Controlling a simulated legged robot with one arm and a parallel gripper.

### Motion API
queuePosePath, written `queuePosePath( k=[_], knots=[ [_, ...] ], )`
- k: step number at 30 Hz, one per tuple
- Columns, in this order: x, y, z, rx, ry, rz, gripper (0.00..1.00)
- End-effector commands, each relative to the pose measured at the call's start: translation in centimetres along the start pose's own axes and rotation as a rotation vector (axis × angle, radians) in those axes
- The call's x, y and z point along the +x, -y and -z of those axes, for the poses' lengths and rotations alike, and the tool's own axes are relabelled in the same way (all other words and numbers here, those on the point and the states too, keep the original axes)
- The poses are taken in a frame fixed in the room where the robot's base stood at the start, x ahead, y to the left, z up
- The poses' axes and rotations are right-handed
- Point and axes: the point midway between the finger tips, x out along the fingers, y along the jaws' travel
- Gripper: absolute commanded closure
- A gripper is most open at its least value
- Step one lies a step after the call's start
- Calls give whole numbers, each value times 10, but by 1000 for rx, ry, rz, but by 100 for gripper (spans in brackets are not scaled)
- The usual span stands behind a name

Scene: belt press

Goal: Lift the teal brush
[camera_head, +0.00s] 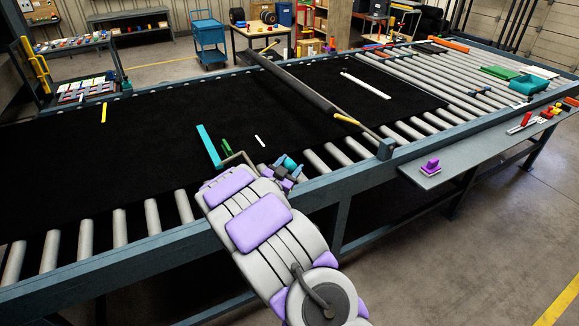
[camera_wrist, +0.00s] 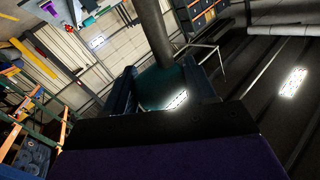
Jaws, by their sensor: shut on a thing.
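My gripper (camera_head: 285,174) is at the near edge of the black belt and looks shut on a small teal object, which I take for the teal brush (camera_head: 291,163). In the wrist view the teal brush (camera_wrist: 168,88) sits between the two dark jaws of my gripper (camera_wrist: 170,96). A grey cylinder (camera_wrist: 151,30) rises behind it there; I cannot tell whether it belongs to the brush. The gripper hides much of the brush in the head view, and I cannot tell whether it is clear of the belt.
A teal strip (camera_head: 208,145), a green piece (camera_head: 227,146) and a white stick (camera_head: 260,141) lie on the black belt (camera_head: 150,160) nearby. A long dark bar (camera_head: 295,85) crosses the belt. A side shelf (camera_head: 450,175) at right holds a purple-handled item (camera_head: 430,167).

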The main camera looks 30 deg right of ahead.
Motion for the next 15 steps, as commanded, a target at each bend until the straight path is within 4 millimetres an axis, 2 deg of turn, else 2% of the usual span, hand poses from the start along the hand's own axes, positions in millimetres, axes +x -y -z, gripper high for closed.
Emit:
queuePosePath(
  k=[3, 8, 15],
  knots=[
    [0, 0, -1, -1, 2, 0, 99],
    [2, -1, -1, 7, 13, -3, 100],
    [14, -11, -3, 65, 87, -27, 100]
  ],
)
